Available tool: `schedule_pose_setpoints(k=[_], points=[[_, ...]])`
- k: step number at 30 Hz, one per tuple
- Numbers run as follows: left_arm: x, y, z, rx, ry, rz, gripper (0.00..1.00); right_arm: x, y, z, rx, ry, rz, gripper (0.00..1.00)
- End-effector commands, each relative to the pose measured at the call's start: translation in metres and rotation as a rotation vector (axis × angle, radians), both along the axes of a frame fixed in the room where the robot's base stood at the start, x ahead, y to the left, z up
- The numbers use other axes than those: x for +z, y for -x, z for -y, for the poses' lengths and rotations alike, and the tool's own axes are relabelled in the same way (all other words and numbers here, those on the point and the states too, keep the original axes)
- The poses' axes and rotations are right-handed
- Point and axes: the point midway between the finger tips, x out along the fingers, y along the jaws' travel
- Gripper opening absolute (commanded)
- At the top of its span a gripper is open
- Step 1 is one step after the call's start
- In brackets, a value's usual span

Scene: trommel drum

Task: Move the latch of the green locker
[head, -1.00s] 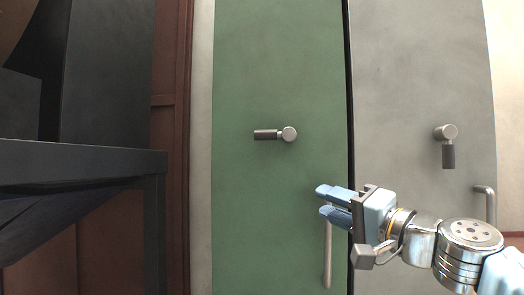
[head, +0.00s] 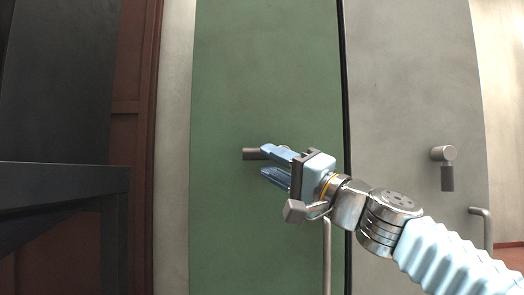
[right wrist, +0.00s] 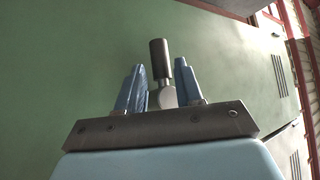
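The green locker (head: 225,90) stands in the middle of the head view. Its latch (head: 250,154) is a dark grip on a metal round pivot, pointing left and lying level; the pivot end is mostly hidden behind my right gripper. In the right wrist view the latch (right wrist: 158,58) shows between the two blue fingers. My right gripper (head: 266,162) is open at the latch, its fingers apart on either side of the pivot end in the right wrist view (right wrist: 158,85). I cannot tell whether a finger touches it. My left gripper is not in view.
A grey locker (head: 400,80) with a latch (head: 443,165) hanging down stands to the right. A vertical handle (head: 327,260) is on the green door below my gripper. A dark table-like structure (head: 60,178) stands at the left.

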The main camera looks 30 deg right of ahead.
Motion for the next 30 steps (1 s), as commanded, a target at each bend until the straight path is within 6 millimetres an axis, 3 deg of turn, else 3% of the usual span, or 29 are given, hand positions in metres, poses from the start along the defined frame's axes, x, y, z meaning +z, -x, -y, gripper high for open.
schedule_pose_setpoints(k=[6, 16, 24, 30], points=[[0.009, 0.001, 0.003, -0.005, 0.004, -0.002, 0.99, 0.012, -0.024, -0.008, 0.001, 0.000, 0.000, 0.36], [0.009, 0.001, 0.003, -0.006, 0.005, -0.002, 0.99, 0.012, -0.028, -0.009, 0.000, 0.000, 0.000, 0.36], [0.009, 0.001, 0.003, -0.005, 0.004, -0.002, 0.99, 0.012, -0.027, -0.009, 0.000, 0.000, 0.000, 0.00], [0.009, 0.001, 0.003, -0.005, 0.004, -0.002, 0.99, 0.012, -0.027, -0.009, 0.000, 0.000, -0.001, 0.00]])
